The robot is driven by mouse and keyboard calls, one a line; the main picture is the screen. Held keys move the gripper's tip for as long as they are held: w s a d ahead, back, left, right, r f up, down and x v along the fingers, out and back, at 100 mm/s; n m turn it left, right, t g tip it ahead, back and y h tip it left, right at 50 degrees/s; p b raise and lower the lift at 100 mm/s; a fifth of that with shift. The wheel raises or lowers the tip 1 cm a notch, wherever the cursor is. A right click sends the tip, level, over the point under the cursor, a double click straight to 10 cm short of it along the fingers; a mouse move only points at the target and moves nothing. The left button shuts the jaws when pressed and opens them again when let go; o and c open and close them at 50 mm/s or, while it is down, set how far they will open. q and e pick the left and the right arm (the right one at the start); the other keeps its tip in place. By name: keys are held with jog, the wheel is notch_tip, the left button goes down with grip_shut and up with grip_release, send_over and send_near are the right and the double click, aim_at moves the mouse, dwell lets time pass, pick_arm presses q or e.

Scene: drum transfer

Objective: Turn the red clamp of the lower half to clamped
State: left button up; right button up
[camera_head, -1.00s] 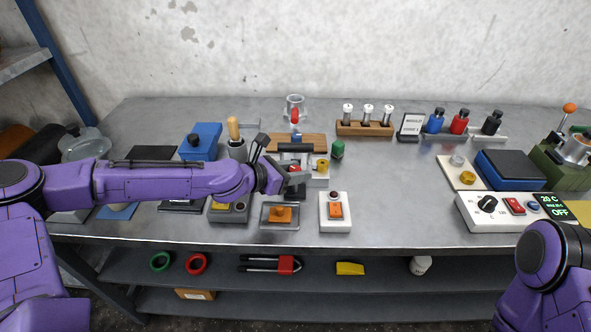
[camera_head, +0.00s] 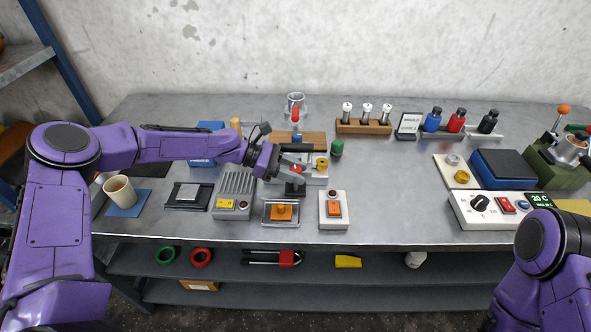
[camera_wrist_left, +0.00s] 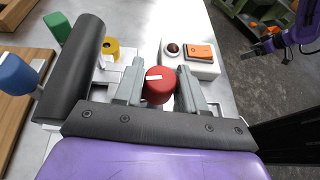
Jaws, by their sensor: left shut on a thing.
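The red clamp (camera_wrist_left: 159,86) is a round red knob with a white mark on top. It sits between the two grey fingers of my left gripper (camera_wrist_left: 159,92) in the left wrist view, and the gripper is shut on it. In the head view my left gripper (camera_head: 297,170) reaches in from the left at the grey unit (camera_head: 318,180), and only a little red shows there. A black cylinder (camera_wrist_left: 72,72) lies just left of the fingers in the wrist view. My right arm shows in both views; its small dark gripper (camera_wrist_left: 262,43) is at the wrist view's upper right, its state unclear.
A brass knob (camera_head: 321,163) stands beside the clamp. In front are a white box with an orange switch (camera_head: 334,209) and a grey tray with an orange block (camera_head: 281,212). A finned grey box (camera_head: 235,190) stands to the left.

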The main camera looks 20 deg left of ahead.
pick_arm(q)
jog(key=shift+r, duration=0.1)
dwell(0.3)
jog(key=o, duration=1)
jog(key=shift+c, duration=0.2)
jog(key=b+v, duration=0.1)
jog(key=v, duration=0.9)
jog(key=shift+w+a+b, duration=0.2)
jog(key=shift+a+b, duration=0.1)
jog(key=shift+b, duration=0.1)
